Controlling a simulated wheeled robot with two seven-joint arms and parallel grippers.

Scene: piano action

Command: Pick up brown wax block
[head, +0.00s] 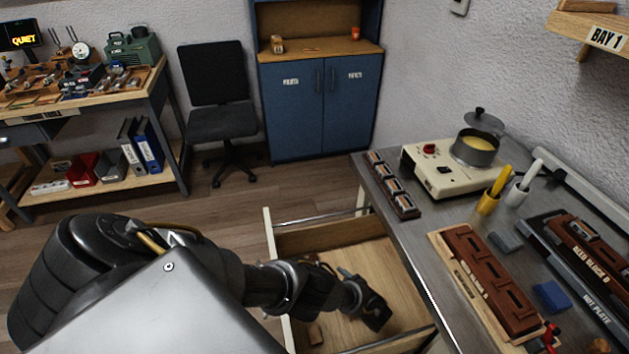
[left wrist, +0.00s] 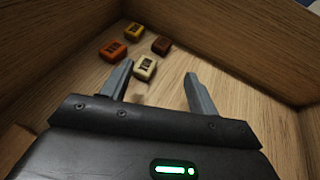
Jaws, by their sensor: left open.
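The brown wax block (left wrist: 162,45) lies on the drawer floor in the left wrist view, beyond the fingertips and slightly right of the other blocks. A cream block (left wrist: 146,69) is nearest, close to the left finger. An orange-red block (left wrist: 112,50) and a yellow block (left wrist: 133,31) lie to the left and behind. My left gripper (left wrist: 158,70) is open, with nothing held between its fingers. In the head view my left gripper (head: 372,312) reaches into the open drawer (head: 350,258), and its fingers cannot be made out clearly. My right gripper is not in view.
Wooden drawer walls enclose the blocks. A small brownish block (head: 314,333) shows at the drawer's near left. The metal bench (head: 405,235) right of the drawer carries a hot plate (head: 440,172) with a pot (head: 474,150) and a brown slotted piece (head: 490,280).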

